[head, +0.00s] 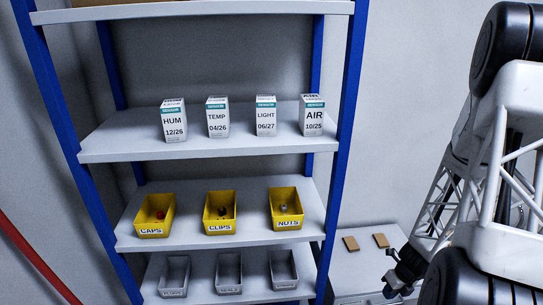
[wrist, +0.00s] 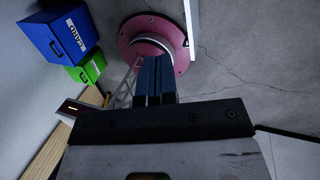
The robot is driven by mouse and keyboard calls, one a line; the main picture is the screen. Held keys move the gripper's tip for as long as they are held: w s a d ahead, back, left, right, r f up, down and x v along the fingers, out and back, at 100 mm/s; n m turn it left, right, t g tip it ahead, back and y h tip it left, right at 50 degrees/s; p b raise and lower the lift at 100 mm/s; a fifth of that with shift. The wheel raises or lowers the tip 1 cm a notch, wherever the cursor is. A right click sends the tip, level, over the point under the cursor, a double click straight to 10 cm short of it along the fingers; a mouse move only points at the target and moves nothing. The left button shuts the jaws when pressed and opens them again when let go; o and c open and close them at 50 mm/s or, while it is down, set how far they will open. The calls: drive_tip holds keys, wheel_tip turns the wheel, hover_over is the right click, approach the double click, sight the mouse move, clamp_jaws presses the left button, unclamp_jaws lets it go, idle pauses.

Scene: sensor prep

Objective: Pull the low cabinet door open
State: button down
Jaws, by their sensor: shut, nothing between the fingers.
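The low cabinet (head: 350,267) stands at the lower right of the head view, beside the shelf rack. Its pale top shows, with a thin strip of its front; the rest of the front, including the door, is cut off by the picture's bottom edge. My gripper (head: 391,284) is at the cabinet's right front corner, pointing down and left. In the wrist view my gripper's dark fingers (wrist: 155,62) are together with nothing between them. A narrow white upright edge (wrist: 192,28) is just right of the fingertips; I cannot tell whether it is the door.
Two brown pads (head: 351,243) lie on the cabinet top. The blue-posted rack (head: 215,158) holds sensor boxes, yellow bins and grey bins. In the wrist view, a blue box (wrist: 62,38) and a green box (wrist: 88,68) are at left; bare floor (wrist: 260,60) is at right.

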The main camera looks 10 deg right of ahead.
drive_tip(key=s+a+r+n, duration=0.1)
drive_tip(key=a+r+n, duration=0.45)
drive_tip(key=r, duration=0.35)
drive_tip(key=a+r+n+h, duration=0.1)
drive_tip(key=a+r+n, duration=0.45)
drive_tip(key=r, duration=0.35)
drive_tip(key=s+a+r+n, duration=0.1)
drive_tip(key=a+r+n, duration=0.45)
drive_tip(key=r, duration=0.35)
drive_tip(key=s+a+r+n+t+h, duration=0.1)
drive_tip(key=s+a+r+n, duration=0.4)
drive_tip(key=s+r+n, duration=0.2)
drive_tip(key=s+a+r+n+t+h, duration=0.1)
drive_tip(key=s+a+r+n, duration=0.3)
drive_tip(key=s+r+n, duration=0.4)
drive_tip(key=shift+s+a+r+n+h, duration=0.35)
drive_tip(key=shift+s+n, duration=0.45)
drive_tip(key=shift+n, duration=0.45)
drive_tip(key=c, duration=1.4)
unclamp_jaws()
drive_tip(key=shift+w+f, duration=0.1)
drive_tip(key=shift+w, duration=0.05)
